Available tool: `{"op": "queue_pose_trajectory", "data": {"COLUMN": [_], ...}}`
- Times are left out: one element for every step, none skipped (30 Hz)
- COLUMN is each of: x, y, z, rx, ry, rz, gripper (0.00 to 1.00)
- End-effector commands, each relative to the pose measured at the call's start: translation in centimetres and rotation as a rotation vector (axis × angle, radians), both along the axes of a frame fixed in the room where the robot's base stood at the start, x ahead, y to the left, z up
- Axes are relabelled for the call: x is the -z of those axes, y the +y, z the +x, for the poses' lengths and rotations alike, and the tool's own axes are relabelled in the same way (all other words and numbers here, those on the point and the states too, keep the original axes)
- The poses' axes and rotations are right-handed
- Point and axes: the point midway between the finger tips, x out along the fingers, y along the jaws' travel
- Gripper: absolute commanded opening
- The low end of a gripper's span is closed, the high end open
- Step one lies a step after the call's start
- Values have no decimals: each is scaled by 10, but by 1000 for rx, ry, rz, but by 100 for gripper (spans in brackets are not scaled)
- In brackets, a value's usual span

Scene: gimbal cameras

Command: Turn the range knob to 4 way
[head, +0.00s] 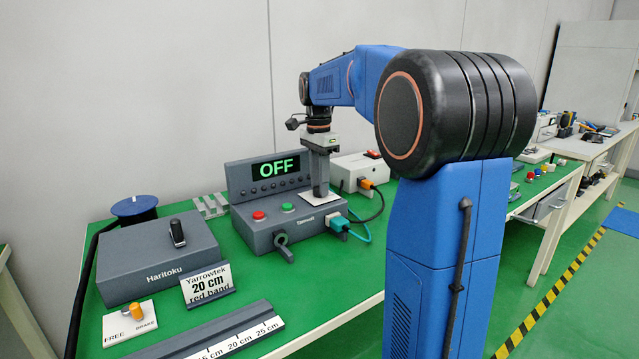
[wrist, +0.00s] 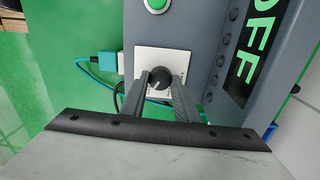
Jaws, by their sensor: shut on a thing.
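The range knob (wrist: 159,78) is a round dark knob with a light pointer line, on a white plate (wrist: 145,60) on top of the grey control box (head: 262,232). My gripper (wrist: 161,86) points down over the plate and is shut on the knob, one finger on each side. In the head view my gripper (head: 320,190) hides the knob. The box's display (head: 276,166) reads OFF in green. The plate's markings are too small or covered to read.
A red button (head: 258,215), a green button (head: 287,207) and a lever (head: 283,245) are on the box. Cables plug in at its right. A grey Haritoku box (head: 150,265), a sign (head: 207,287) and a ruler (head: 232,335) are on the green bench.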

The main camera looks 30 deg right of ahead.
Motion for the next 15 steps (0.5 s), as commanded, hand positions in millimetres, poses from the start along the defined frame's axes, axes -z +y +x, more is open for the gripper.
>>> {"op": "queue_pose_trajectory", "data": {"x": [0, 0, 0, 0, 0, 0, 0, 0, 0, 0, 0, 0, 0, 0, 0], "y": [0, 0, 0, 0, 0, 0, 0, 0, 0, 0, 0, 0, 0, 0, 0], "z": [0, 0, 0, 0, 0, 0, 0, 0, 0, 0, 0, 0, 0, 1, 1], "rx": [-3, -6, -12, -18, -26, -37, -49, -62, -81, -99, -117, -144, -167, -191, -225], "ry": [0, 0, 0, 0, 0, 0, 0, 0, 0, 0, 0, 0, 0, 0, 0], "rz": [0, 0, 0, 1, 0, 0, 0, 0, 0, 0, 1, 0, 0, 0, 1], "gripper": [5, 5, 5, 5, 5, 5, 5, 5, 5, 5, 5, 5, 5, 5, 5]}}
